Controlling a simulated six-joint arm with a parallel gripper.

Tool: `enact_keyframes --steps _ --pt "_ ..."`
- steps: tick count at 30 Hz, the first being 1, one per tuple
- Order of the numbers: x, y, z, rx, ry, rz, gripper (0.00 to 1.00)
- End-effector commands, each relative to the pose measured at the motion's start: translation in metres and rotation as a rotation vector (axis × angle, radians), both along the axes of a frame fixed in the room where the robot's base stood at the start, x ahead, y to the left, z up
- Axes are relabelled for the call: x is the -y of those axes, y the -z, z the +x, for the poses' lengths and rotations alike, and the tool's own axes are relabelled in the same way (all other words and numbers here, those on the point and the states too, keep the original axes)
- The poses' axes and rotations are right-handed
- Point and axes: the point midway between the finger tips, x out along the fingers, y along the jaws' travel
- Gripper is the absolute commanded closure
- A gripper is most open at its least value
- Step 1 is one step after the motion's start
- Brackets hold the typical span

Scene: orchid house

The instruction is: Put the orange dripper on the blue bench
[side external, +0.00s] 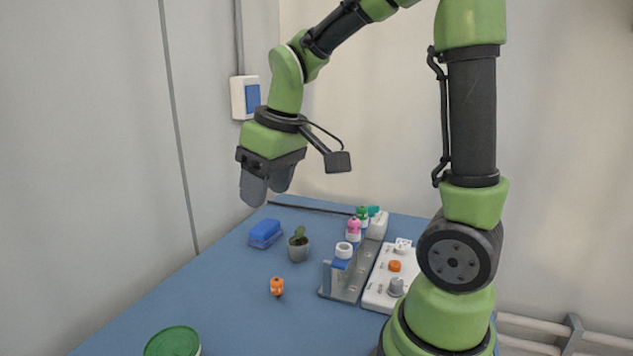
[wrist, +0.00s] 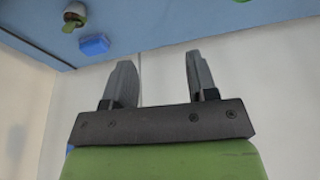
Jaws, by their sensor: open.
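The small orange dripper (side external: 277,286) is on the blue bench (side external: 225,285), in the open area left of the grey rack in the side view. My gripper (side external: 266,190) is open and empty, high above the far left part of the bench, well apart from the dripper. In the wrist view the two fingers of my gripper (wrist: 158,80) are spread with nothing between them. The wrist view shows a strip of the blue bench (wrist: 190,22) along the top; the dripper does not show there.
A blue block (side external: 265,233) and a potted cactus (side external: 299,246) stand behind the dripper. A grey rack (side external: 345,291) with several bottles and a white panel (side external: 377,296) with knobs are on the right. A green-lidded tub (side external: 173,342) is in front. The bench's left middle is clear.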

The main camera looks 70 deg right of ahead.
Motion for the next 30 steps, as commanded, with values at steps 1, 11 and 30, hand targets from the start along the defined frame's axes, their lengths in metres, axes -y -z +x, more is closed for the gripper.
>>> enact_keyframes --steps 1,11,30 --pt "-0.013 -0.016 -0.015 0.057 0.027 0.02 0.47" --pt "-0.064 -0.051 -0.098 0.285 0.194 0.222 0.47" --pt "-0.072 -0.051 -0.115 0.322 0.228 0.281 0.47"
